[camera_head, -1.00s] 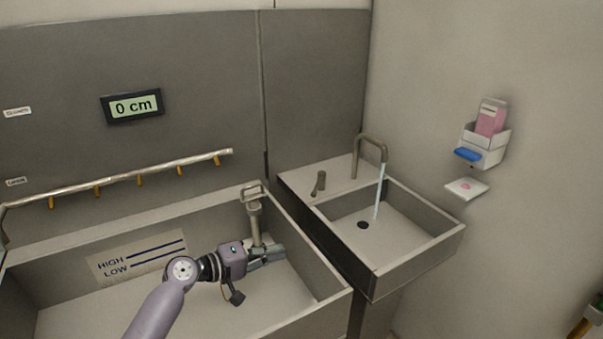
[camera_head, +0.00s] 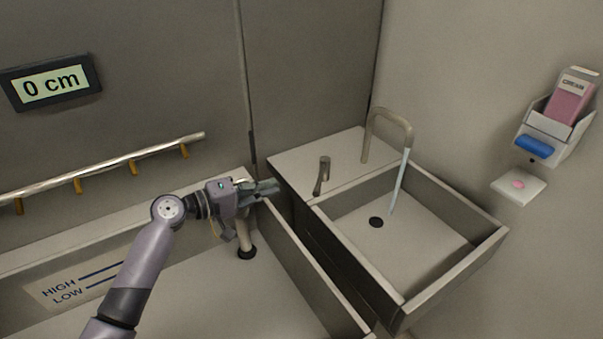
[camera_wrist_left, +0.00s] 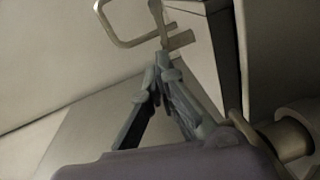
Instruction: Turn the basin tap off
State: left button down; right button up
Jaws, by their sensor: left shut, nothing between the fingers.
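The basin (camera_head: 455,270) is at the right in the head view. Its curved tap spout (camera_head: 408,128) stands at the back, and a thin pale-blue water stream (camera_head: 400,182) runs from it. The short upright tap lever (camera_head: 322,172) stands on the ledge left of the spout. My left gripper (camera_head: 278,187) is shut and empty, left of the lever and apart from it, above the large trough's right wall. In the left wrist view, its closed fingertips (camera_wrist_left: 162,58) point toward a metal lever-like part (camera_wrist_left: 178,42); contact there cannot be told. My right gripper is not in view.
The large trough (camera_head: 310,265) lies left of the basin, with a standpipe (camera_head: 244,235) partly hidden behind my gripper. A hooked rail (camera_head: 110,165) and a "0 cm" display (camera_head: 52,82) are on the back wall. A dispenser (camera_head: 550,135) and soap shelf (camera_head: 518,190) are at right.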

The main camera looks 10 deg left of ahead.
pick_arm(q)
jog(key=p, duration=0.2)
send_near(321, 171)
jog(key=x, duration=0.3)
jog(key=shift+w+d+f, duration=0.2)
jog(key=shift+w+d, duration=0.15)
jog(key=shift+w, duration=0.25)
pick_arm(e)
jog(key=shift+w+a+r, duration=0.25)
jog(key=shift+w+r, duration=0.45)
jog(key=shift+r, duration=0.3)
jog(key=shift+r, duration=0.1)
